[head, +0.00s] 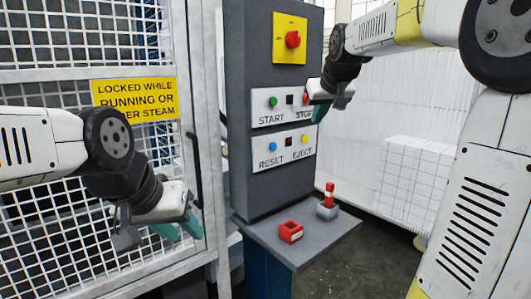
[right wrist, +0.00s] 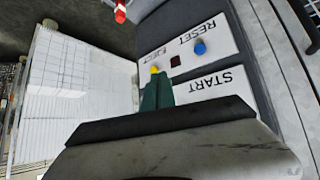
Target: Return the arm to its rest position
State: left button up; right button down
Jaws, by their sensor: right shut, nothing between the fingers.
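My right gripper (head: 319,113) is in front of the control column (head: 262,180), just right of the red STOP button (head: 305,98) and partly over its label. Its teal fingers are together and empty; the right wrist view also shows the shut fingers (right wrist: 157,92), with the yellow EJECT button (right wrist: 154,70) just beyond their tips. I cannot tell whether they touch the panel. My left gripper (head: 180,229) hangs in front of the mesh fence at the left, its teal fingers apart with nothing seen between them.
The column carries a red emergency button (head: 292,40), green START (head: 273,102), blue RESET (head: 273,147) and yellow EJECT. A grey shelf (head: 320,244) below holds a red open box (head: 290,232) and a red-and-white stick in a grey block (head: 327,210). A fence (head: 65,60) stands left.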

jog(key=s+f+g, duration=0.1)
jog(key=s+f, duration=0.4)
jog(key=s, duration=0.4)
jog(key=s+a+f+m+g, duration=0.1)
jog(key=s+f, duration=0.4)
jog(key=s, duration=0.5)
jog(key=s+a+f+g+y, duration=0.1)
jog(key=s+f, duration=0.5)
jog(key=s, duration=0.4)
jog(key=shift+s+a, duration=0.15)
jog(key=shift+a, duration=0.05)
